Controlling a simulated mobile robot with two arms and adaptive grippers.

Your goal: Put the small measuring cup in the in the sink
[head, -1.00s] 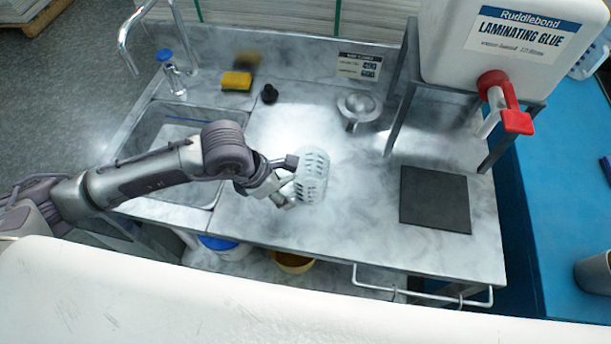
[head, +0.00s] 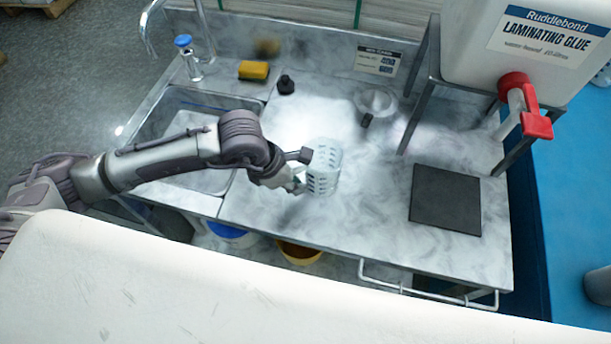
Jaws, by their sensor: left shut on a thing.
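The small measuring cup (head: 323,168) is a pale, translucent cup with rows of dark marks on its side. It is over the middle of the marble counter in the head view. My left gripper (head: 302,170) comes in from the left and is shut on the cup's left side. I cannot tell whether the cup touches the counter. The sink (head: 152,124) is a rectangular metal basin at the left of the counter, partly hidden by my left arm. My right gripper is not in view.
A yellow sponge (head: 253,70), a small black stopper (head: 286,84) and a funnel-like vessel (head: 375,104) stand behind. A tap (head: 207,36) rises behind the sink. A dark square pad (head: 445,201) and a glue container on a stand (head: 495,40) are on the right.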

